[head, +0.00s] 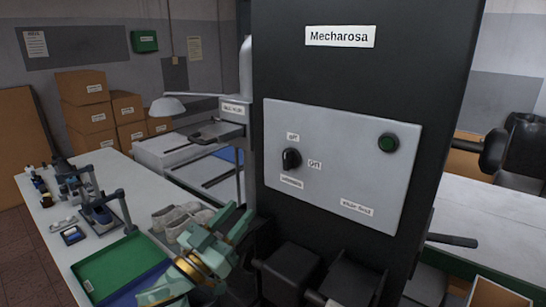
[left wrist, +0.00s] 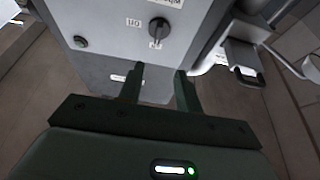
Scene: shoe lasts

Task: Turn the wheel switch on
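The wheel switch is a black round knob (head: 291,159) on the light grey panel (head: 340,185) of the dark machine. One small label sits above it, one reading ON to its right and another below. The knob's ridge looks roughly upright, towards the upper label. My left gripper (head: 238,222), teal and gold, is below and left of the panel, apart from the knob. In the left wrist view the two fingers (left wrist: 158,76) are spread with nothing between them. The knob (left wrist: 158,30) shows beyond the fingertips, upside down. My right gripper is not in view.
A green button (head: 388,142) is at the panel's upper right. Black machine parts (head: 290,270) jut out below the panel. A white table (head: 55,205) on the left holds a green tray (head: 110,262), grey shoe lasts (head: 180,220) and tools. The space before the knob looks clear.

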